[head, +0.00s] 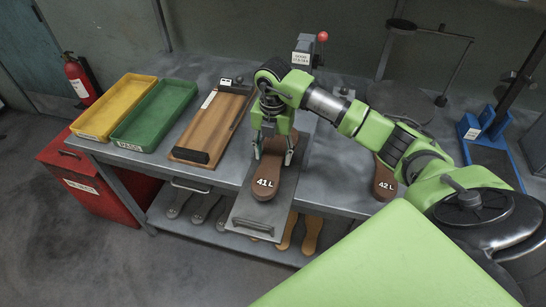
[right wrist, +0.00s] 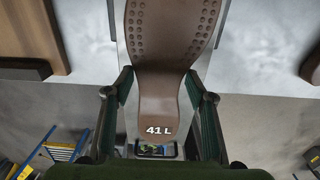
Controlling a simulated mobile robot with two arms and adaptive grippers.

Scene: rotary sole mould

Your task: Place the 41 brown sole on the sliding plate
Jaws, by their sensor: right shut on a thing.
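The brown sole marked 41 L (head: 265,184) is at the sliding plate (head: 246,214), a grey metal plate with a handle jutting over the table's front edge. My right gripper (head: 272,160) reaches down over the sole and is shut on its sides. In the right wrist view the sole (right wrist: 158,98) runs between the two fingers of the right gripper (right wrist: 159,105), with its studded end farther away. I cannot tell whether the sole touches the plate. My left gripper is not in view.
A brown sole marked 42 L (head: 384,180) lies on the table to the right. A wooden board with a black stop (head: 210,122), a green tray (head: 155,116) and a yellow tray (head: 113,106) lie to the left. More soles (head: 312,234) rest on the lower shelf. A red bin (head: 72,182) stands at left.

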